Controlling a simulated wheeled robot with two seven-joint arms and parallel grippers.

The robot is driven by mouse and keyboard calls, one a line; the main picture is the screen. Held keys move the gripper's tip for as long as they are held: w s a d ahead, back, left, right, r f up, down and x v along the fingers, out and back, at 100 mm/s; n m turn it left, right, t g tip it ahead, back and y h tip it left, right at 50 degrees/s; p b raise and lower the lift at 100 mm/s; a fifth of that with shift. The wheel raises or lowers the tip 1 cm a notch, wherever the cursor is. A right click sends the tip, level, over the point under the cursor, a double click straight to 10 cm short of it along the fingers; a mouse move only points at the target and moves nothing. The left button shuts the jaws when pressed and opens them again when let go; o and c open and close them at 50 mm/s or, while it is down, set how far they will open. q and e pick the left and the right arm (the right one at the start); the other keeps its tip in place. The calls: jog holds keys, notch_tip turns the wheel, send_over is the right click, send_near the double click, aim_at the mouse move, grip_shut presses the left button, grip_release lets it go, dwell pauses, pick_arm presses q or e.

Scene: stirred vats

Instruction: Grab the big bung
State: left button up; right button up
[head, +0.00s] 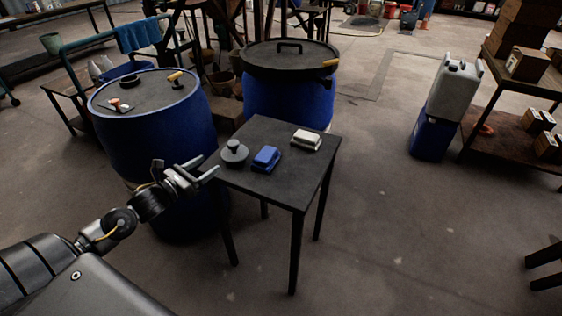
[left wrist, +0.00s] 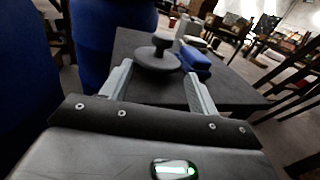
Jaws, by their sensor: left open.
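The big bung is a dark grey round plug with a knob on top (head: 234,153). It stands upright on the left part of the small dark table (head: 290,190). In the left wrist view the bung (left wrist: 157,56) is straight ahead, between and beyond the fingertips. My left gripper (head: 206,174) is open and empty at the table's left edge, just short of the bung and apart from it. In the left wrist view its two fingers (left wrist: 158,84) are spread wide. My right gripper is not in view.
A blue block-like item (head: 266,159) and a whitish one (head: 306,140) lie right of the bung. A blue drum (head: 150,130) stands left of the table, close to my left arm. Another lidded drum (head: 288,98) stands behind. Open floor lies to the right.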

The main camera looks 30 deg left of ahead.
aim_at(229, 148)
pick_arm(q)
jog(key=shift+w+d+r+m, duration=0.15)
jog(key=shift+w+r, duration=0.1)
jog(key=shift+w, duration=0.25)
jog(key=shift+w+d+r+m, duration=0.15)
jog(key=shift+w+r, duration=0.05)
jog(key=shift+w, duration=0.3)
jog(key=x, duration=0.4)
jog(key=shift+a+f, duration=0.1)
jog(key=shift+w, duration=0.4)
jog(key=x, duration=0.4)
jog(key=shift+w+r+p, duration=0.2)
jog(key=shift+r+p, duration=0.05)
jog(key=shift+p, duration=0.1)
jog(key=shift+w+d, duration=0.25)
jog(key=c, duration=1)
jog(key=shift+c, duration=0.3)
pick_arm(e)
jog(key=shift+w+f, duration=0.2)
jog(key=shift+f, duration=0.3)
pick_arm(q)
jog(key=shift+r, duration=0.1)
